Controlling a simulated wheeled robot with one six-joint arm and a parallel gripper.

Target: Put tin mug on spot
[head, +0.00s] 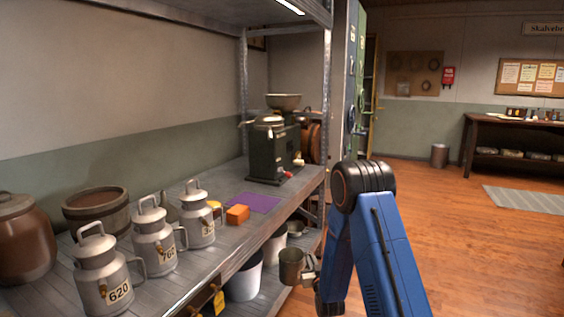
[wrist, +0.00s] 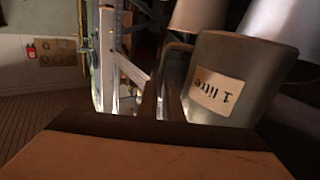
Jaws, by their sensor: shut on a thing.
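The tin mug (head: 291,267) is grey metal and hangs in front of the lower part of the shelf rack, at the bottom middle of the head view. My gripper (head: 311,273) is shut on it at its right side, probably at the handle; the exact grip is hard to see. In the wrist view the mug (wrist: 218,85) fills the right side, tilted in the picture, with a "1 litre" label. A flat purple patch (head: 254,203), likely the spot, lies on the upper shelf, higher than the mug and to its left. Its visible surface is bare.
Several numbered milk cans (head: 155,240) stand left, and a dark grinder (head: 272,150) stands behind. White buckets (head: 245,277) are below. A metal upright (head: 327,100) rises at right.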

